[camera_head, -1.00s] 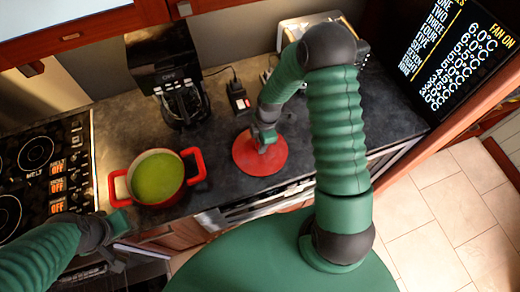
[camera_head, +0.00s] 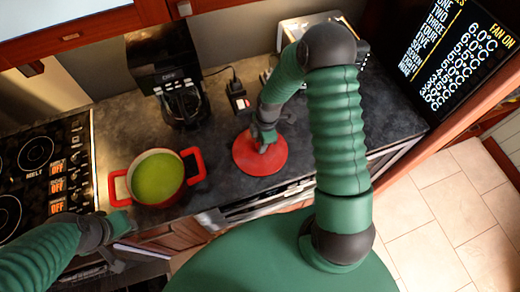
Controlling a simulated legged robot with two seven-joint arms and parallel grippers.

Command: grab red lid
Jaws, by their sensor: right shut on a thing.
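The red lid (camera_head: 252,161) is a round disc on the dark counter, right of the red pot (camera_head: 157,199). My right gripper (camera_head: 263,146) is over the lid's middle and shut on it; the arm covers part of the lid's top, and the grip itself is small in the picture. The pot has two red handles and green contents, and it is uncovered. My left gripper (camera_head: 120,222) is beside the pot's left handle at the counter's front; its fingers are too small and dark to tell whether they are open.
A black coffee maker (camera_head: 180,90) stands behind the pot and lid. A stove top (camera_head: 45,165) lies at the left. A toaster (camera_head: 305,35) stands at the back right.

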